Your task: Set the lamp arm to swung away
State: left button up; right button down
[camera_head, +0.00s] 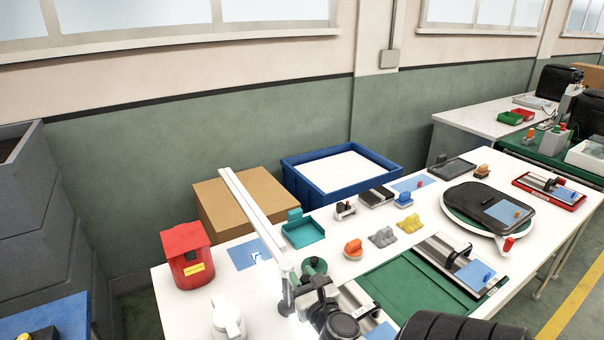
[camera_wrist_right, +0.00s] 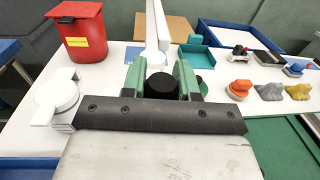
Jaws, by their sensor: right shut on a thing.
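The lamp arm (camera_head: 254,215) is a long white bar. In the head view it slants up and to the left from the grey lamp post (camera_head: 286,292), over the table's back edge. In the right wrist view the bar (camera_wrist_right: 158,22) points straight away, just beyond my gripper. My right gripper (camera_head: 314,267) is beside the post, at the near end of the bar. In the wrist view its green fingers (camera_wrist_right: 160,75) are closed around a round black knob (camera_wrist_right: 160,87). How the knob joins the lamp is hidden. My left gripper is not in view.
A red bin (camera_head: 187,258) stands at the table's left. A white jug-like item (camera_head: 228,318) is at the front left. A teal tray (camera_head: 304,232), cardboard box (camera_head: 240,202) and blue crate (camera_head: 291,181) lie behind. A green mat (camera_head: 400,297) is to the right.

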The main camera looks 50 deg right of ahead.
jog(key=c, duration=0.9)
grip_release()
jog(key=shift+o, duration=0.2)
jog(key=shift+s+a+f, duration=0.15)
jog(key=shift+s+a, duration=0.05)
jog(key=shift+s, duration=0.2)
jog(key=b+v, duration=0.3)
jog(key=v, duration=0.7)
jog(key=shift+b, duration=0.3)
